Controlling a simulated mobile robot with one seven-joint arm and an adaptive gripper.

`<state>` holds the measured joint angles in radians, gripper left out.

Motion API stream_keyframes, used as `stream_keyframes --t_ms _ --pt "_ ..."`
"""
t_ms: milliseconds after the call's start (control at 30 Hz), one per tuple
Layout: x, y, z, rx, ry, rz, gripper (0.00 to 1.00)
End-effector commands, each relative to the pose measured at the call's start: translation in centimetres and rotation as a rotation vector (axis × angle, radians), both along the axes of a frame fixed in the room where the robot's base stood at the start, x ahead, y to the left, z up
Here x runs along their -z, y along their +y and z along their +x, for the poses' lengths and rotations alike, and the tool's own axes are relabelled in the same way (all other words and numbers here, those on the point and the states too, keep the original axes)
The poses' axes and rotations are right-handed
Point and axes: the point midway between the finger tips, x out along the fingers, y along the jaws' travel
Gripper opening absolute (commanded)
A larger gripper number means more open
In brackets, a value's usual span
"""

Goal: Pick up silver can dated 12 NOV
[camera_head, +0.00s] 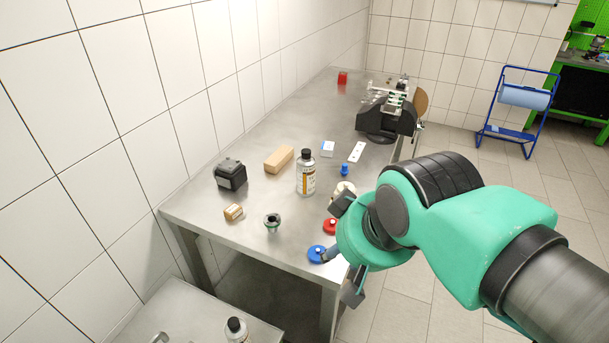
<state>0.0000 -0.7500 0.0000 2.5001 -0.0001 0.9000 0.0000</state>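A second, similar can (236,331) shows at the bottom edge on a lower surface, mostly cut off by the frame. The date on either label is too small to read. My gripper (346,246) is at the table's right front edge, right of and nearer than the first can, not touching it. Its dark fingers show on two sides of my wrist, spread apart. My wrist hides the space between them, and I see nothing held.

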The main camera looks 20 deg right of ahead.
Motion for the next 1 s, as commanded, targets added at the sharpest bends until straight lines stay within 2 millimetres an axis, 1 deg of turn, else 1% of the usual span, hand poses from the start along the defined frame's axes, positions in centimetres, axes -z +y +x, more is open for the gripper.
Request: stream_keyframes --t_ms 100,167,200,267,300,567,733,867,1000 --pt "0.0 0.0 0.0 0.000 0.000 0.000 0.40" --pt "0.0 0.0 0.0 0.000 0.000 0.000 0.52" --pt "0.0 0.0 0.0 0.000 0.000 0.000 0.60" --pt "0.0 0.0 0.0 0.000 0.000 0.000 0.72" --pt "0.0 0.0 0.0 0.000 0.000 0.000 0.76" --pt "0.0 0.0 0.0 0.000 0.000 0.000 0.76" --pt "-0.5 0.0 0.5 0.003 0.004 0.001 0.76" --pt "-1.5 -0.2 1.7 0.009 0.017 0.002 0.76" --pt "-3.2 -0.4 3.9 0.020 0.039 0.005 0.76"
